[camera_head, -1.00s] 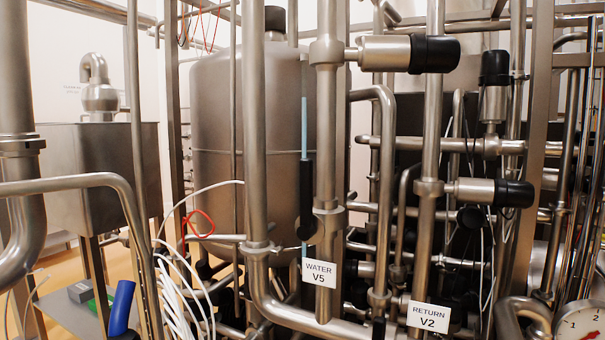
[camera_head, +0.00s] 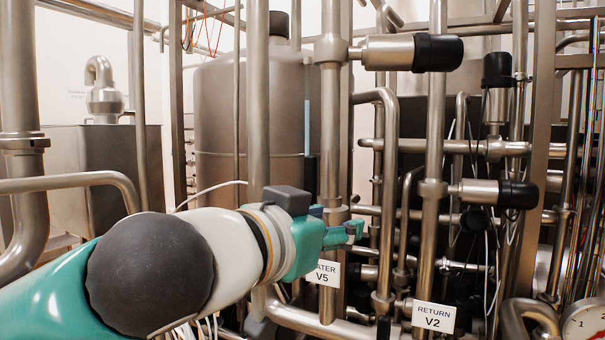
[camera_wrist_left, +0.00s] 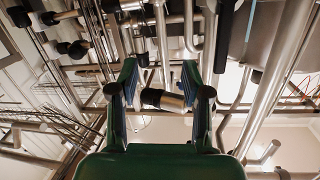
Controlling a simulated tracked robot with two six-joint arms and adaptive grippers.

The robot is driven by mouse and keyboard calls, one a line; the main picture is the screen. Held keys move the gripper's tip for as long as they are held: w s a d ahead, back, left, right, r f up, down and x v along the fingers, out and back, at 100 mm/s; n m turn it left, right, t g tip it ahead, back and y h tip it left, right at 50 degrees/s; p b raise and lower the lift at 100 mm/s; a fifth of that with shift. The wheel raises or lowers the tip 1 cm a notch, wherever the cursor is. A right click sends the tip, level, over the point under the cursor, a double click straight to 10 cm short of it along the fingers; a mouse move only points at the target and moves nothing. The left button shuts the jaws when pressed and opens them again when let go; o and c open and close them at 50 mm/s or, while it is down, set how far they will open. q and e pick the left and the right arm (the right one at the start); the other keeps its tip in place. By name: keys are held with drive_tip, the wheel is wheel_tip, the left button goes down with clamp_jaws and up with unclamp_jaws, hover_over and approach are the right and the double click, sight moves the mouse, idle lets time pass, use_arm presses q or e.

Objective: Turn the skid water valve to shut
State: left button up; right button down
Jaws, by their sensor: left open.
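The white WATER V5 tag (camera_head: 325,275) hangs on a vertical steel pipe in the head view, its left part covered by my left gripper. The black lever beside that pipe is largely hidden behind my gripper, so its angle cannot be read. My left gripper (camera_head: 345,232) is in front of the pipe, just above the tag, pointing right. The left wrist view shows its green fingers (camera_wrist_left: 160,75) spread, with nothing held. A dark long piece (camera_wrist_left: 226,35), possibly the lever, is right of the fingers there. My right gripper is not in view.
A RETURN V2 tag (camera_head: 433,316) hangs on another pipe to the right. Capped steel actuators (camera_head: 410,52) stick out to the right above. A large steel tank (camera_head: 225,110) stands behind. A gauge (camera_head: 583,322) is at the lower right. Pipes crowd the space.

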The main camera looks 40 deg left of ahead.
sight(308, 171)
use_arm(q)
drive_tip(key=s+a+r+n+y, duration=0.2)
drive_tip(key=s+a+r+n, duration=0.15)
drive_tip(key=s+a, duration=0.3)
drive_tip(key=shift+t+y, duration=0.4)
drive_tip(key=p+x, duration=0.1)
drive_tip(key=x, duration=0.9)
drive_tip(key=r+p+x, duration=0.1)
drive_tip(key=x, duration=0.5)
drive_tip(key=shift+a+p, duration=0.25)
drive_tip(key=shift+p, duration=0.05)
drive_tip(key=shift+w+a+f, duration=0.15)
drive_tip(key=shift+w+a, duration=0.05)
drive_tip(key=shift+w, duration=0.45)
drive_tip(key=shift+c, duration=0.2)
clamp_jaws()
